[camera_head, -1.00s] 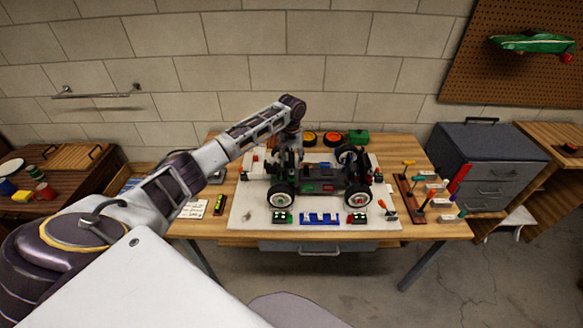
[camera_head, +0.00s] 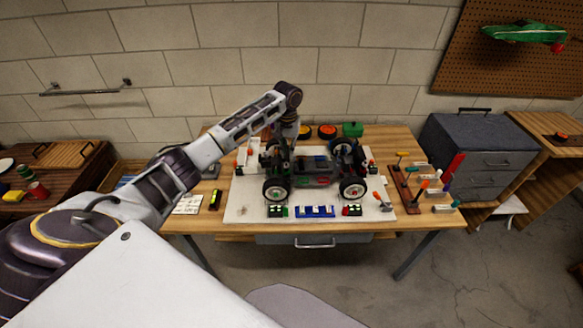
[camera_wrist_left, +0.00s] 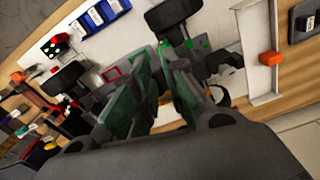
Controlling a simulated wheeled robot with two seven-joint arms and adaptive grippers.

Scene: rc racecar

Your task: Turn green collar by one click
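The RC car (camera_head: 314,172) stands on a white mat (camera_head: 240,205) on the workbench. My left arm reaches over its left end, with the left gripper (camera_head: 284,143) pointing down at the suspension there. In the left wrist view, two dark fingers with green inner faces (camera_wrist_left: 160,72) stand a narrow gap apart over the car's end. Small green parts show just beyond the fingertips, near a black wheel (camera_wrist_left: 172,13). I cannot tell which of them is the green collar, or whether a finger touches it. My right gripper is out of view.
A blue tray (camera_head: 316,212) lies in front of the car. A tool rack (camera_head: 405,188) with several coloured handles stands to the right. The mat's front left is mostly clear.

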